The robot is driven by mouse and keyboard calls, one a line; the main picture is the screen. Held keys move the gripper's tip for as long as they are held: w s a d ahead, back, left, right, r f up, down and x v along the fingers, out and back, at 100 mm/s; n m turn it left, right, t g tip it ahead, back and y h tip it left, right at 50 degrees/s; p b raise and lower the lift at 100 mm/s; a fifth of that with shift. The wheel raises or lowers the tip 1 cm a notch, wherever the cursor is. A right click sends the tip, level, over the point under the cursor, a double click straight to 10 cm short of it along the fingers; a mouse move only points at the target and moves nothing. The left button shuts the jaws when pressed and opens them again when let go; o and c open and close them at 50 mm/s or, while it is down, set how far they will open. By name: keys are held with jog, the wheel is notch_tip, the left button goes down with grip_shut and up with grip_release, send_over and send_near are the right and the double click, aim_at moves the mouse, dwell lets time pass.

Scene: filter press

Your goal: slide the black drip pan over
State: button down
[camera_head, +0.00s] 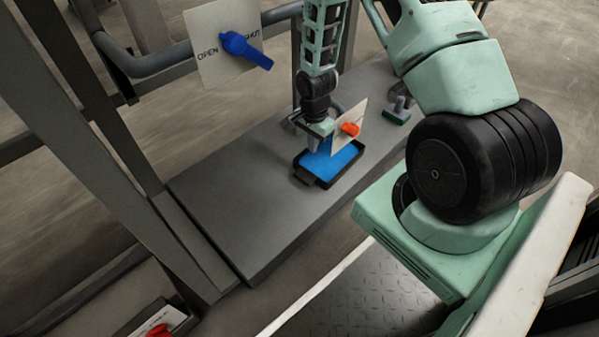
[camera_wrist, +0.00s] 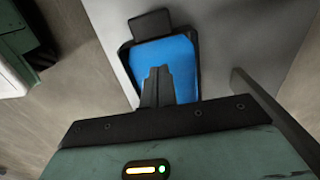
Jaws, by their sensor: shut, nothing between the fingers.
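The black drip pan (camera_head: 309,182) lies on the grey bench top, with a bright blue surface inside its dark rim. It also shows in the wrist view (camera_wrist: 198,42), with a dark tab at its top end. My gripper (camera_head: 317,148) points down over the pan. In the wrist view its fingertips (camera_wrist: 158,70) are together and empty, seen against the blue. I cannot tell whether the tips touch the pan. The fingers and gripper body hide part of the pan in both views.
A small panel with an orange handle (camera_head: 350,129) stands close behind the pan. A green block with a grey knob (camera_head: 398,112) sits farther right. A blue valve handle (camera_head: 244,48) is on an OPEN/SHUT plate at upper left. The bench (camera_head: 240,205) is bare left of the pan.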

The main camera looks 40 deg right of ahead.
jog(key=b, duration=0.7)
send_near(311, 166)
jog(key=s+a+f, duration=0.1)
jog(key=s+f, duration=0.1)
jog(key=f, duration=0.1)
jog(key=a+f, duration=0.1)
jog(key=f, duration=0.1)
jog(key=shift+s+a+f, duration=0.15)
jog(key=shift+s+a, duration=0.15)
jog(key=shift+s, duration=0.1)
